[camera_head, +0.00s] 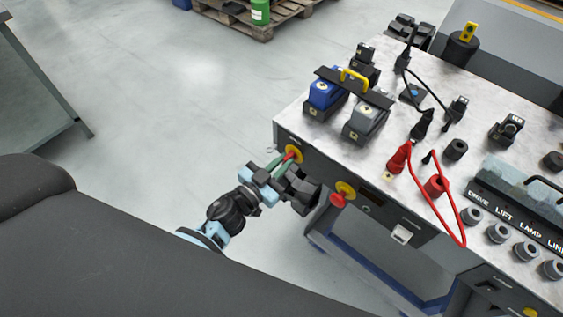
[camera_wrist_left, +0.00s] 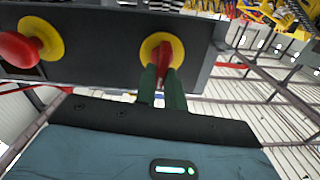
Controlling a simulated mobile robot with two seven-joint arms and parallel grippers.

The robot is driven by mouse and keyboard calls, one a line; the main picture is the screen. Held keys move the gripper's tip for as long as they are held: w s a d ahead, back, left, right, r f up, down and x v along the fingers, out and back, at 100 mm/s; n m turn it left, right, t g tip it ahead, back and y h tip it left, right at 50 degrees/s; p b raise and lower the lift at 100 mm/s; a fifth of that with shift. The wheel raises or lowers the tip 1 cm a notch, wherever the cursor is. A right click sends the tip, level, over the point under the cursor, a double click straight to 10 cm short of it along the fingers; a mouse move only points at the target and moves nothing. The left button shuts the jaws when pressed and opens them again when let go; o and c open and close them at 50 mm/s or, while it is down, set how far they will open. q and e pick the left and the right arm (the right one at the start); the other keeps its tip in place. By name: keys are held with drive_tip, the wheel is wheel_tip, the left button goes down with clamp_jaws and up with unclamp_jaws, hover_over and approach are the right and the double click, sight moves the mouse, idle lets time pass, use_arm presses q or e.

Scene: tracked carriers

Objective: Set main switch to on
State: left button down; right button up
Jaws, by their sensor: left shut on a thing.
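The main switch is a red handle on a round yellow plate (camera_head: 296,150), on the front panel near the console's left corner. It also shows in the left wrist view, where the yellow plate (camera_wrist_left: 149,46) surrounds the red handle (camera_wrist_left: 165,52). My left gripper (camera_head: 285,160) has its green fingers at the switch. In the left wrist view the two fingertips (camera_wrist_left: 161,72) are shut on the red handle, partly hiding it. The small label above the switch is too blurred to read. My right gripper is in neither view.
A red mushroom button (camera_head: 338,199) on a yellow plate (camera_head: 346,189) sits right of the switch. The console top (camera_head: 375,155) carries blue and grey blocks, red and black cables and several dark knobs. Open floor (camera_head: 190,100) lies left of the console.

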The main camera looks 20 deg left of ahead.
use_arm(q)
drive_tip(key=m, duration=0.5)
drive_tip(key=m+b, duration=0.1)
drive_tip(key=m, duration=0.2)
drive_tip(key=shift+s+d+f, duration=0.1)
drive_tip(key=shift+d+f, duration=0.15)
drive_tip(key=shift+d, duration=0.1)
drive_tip(key=m, duration=0.1)
drive_tip(key=m+b, duration=0.1)
drive_tip(key=m, duration=0.3)
drive_tip(key=shift+d+f, duration=0.1)
drive_tip(key=shift+f, duration=0.15)
drive_tip(key=shift+f+m+b, duration=0.1)
drive_tip(key=shift+m+b, duration=0.45)
drive_tip(key=shift+m, duration=1.15)
drive_tip(key=c, duration=1.5)
unclamp_jaws()
drive_tip(key=shift+s, duration=0.1)
